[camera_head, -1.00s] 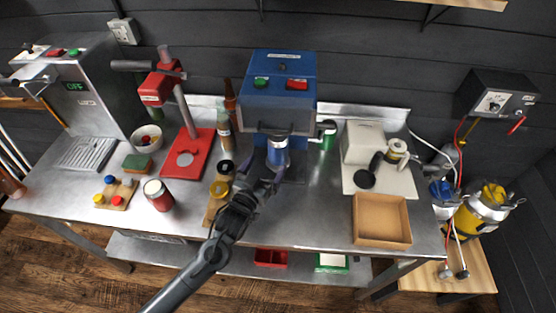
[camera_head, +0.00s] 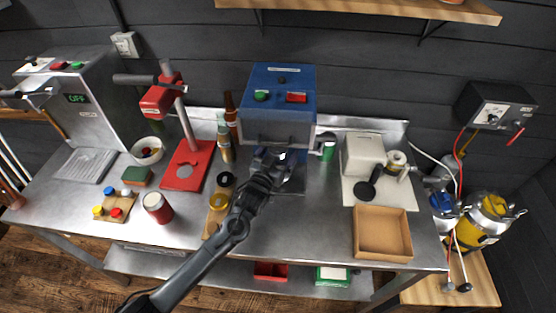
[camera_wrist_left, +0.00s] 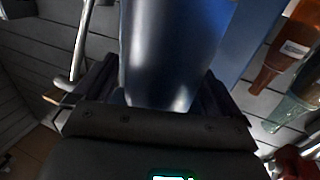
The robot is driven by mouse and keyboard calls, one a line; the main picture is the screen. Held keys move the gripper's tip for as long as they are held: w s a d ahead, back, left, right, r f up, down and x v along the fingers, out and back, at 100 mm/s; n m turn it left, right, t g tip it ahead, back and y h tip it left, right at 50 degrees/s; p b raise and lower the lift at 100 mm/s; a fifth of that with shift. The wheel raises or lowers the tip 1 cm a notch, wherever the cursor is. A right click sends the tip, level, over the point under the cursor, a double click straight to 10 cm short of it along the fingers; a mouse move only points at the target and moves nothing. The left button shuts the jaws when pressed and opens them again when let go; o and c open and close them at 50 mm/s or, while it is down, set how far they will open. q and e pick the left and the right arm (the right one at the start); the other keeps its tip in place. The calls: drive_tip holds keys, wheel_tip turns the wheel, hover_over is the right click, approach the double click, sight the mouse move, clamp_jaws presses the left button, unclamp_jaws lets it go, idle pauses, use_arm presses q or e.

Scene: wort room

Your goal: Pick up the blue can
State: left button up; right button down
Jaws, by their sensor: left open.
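The blue can (camera_wrist_left: 172,45) fills the middle of the left wrist view, very close and shiny. In the head view it is almost wholly hidden behind my left gripper (camera_head: 275,154), at the front of the blue machine (camera_head: 279,105). My left gripper is open, with one finger on each side of the can in the wrist view. I cannot tell whether the fingers touch it. My right gripper is not in view.
The red press (camera_head: 187,165) is farther left. Bare bench lies in front, left of the cardboard tray (camera_head: 382,257).

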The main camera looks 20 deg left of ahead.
use_arm(q)
drive_tip(key=shift+w, duration=0.6)
drive_tip(key=c, duration=1.2)
drive_tip(key=shift+c, duration=0.7)
drive_tip(key=shift+r, duration=0.15)
